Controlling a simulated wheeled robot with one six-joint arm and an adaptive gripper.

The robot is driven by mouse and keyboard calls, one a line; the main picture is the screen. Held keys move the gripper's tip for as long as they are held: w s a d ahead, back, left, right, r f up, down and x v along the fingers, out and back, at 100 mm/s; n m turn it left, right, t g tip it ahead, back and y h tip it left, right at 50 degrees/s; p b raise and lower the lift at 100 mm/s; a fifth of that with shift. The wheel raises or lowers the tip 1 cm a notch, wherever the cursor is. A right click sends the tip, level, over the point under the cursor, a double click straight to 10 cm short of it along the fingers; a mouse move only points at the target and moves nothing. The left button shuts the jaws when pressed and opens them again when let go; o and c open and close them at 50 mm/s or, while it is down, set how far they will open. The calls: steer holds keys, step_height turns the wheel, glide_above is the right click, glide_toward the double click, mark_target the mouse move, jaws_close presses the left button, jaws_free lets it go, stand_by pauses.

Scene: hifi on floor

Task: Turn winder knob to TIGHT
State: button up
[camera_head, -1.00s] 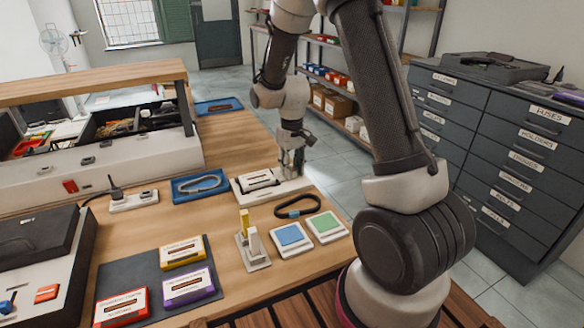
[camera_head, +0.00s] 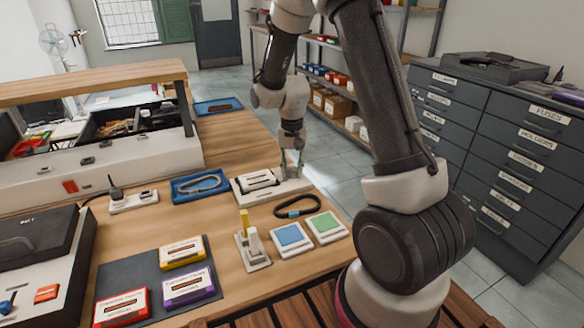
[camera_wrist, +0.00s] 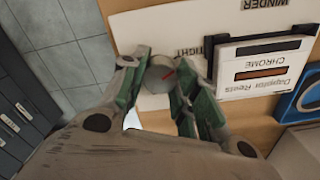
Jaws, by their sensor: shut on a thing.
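The winder (camera_head: 244,196) is a white board at the right edge of the bench, with a cassette (camera_head: 257,180) lying in it. In the wrist view the cassette (camera_wrist: 262,69) is labelled CHROME and sits in a dark holder, with the upside-down word WINDER above. The word TIGHT (camera_wrist: 186,52) shows close to the knob, partly covered by a finger. My gripper (camera_head: 291,164) hides the knob in the head view.
A blue tray (camera_head: 178,198) with a looped cable lies left of the winder. A black belt loop (camera_head: 284,211), blue and green pads (camera_head: 291,237), and a small stand (camera_head: 254,254) are in front. Several cassettes lie on a dark mat (camera_head: 150,268). Drawer cabinets (camera_head: 505,160) stand right.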

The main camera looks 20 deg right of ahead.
mark_target(292, 168)
stand_by(0.3)
steer(key=o, duration=1)
step_height(292, 168, up, 12)
stand_by(0.3)
steer(key=s+d+r+n+t, duration=0.1)
steer(key=s+r, duration=0.3)
steer(key=s, duration=0.5)
steer(key=s+d+r+n+t, duration=0.1)
steer(key=s+r, duration=0.3)
steer(key=s, duration=0.5)
steer(key=s+d+r+n+t, duration=0.1)
steer(key=s+r+n+t, duration=0.1)
steer(key=s, duration=0.7)
steer(key=shift+d+r+n, duration=0.2)
steer(key=shift+r+n, duration=0.1)
steer(key=shift+r, duration=0.35)
steer(key=shift+d+r+n, duration=0.15)
steer(key=shift+r+n, duration=0.15)
steer(key=shift+r, duration=0.3)
